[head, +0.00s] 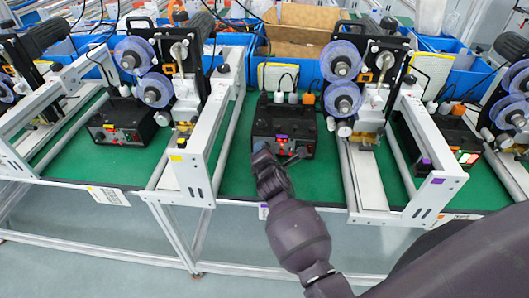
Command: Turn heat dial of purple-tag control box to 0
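A black control box (268,120) stands on the green bench top near the middle, with a small purple tag (282,137) on its front and small red lights beside it. The heat dial is too small to make out, and my gripper covers the front lower left of the box. My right arm comes in from the lower right. Its gripper (268,157) is at the front of this box, pointing away from me; I cannot tell whether it touches the box or whether its fingers are open. My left gripper is not in view.
Another black control box (122,122) stands at left, and one with a lit display (467,157) at right. White machine frames (198,165) with blue reels (341,62) flank the middle box closely. Blue bins (300,72) line the back.

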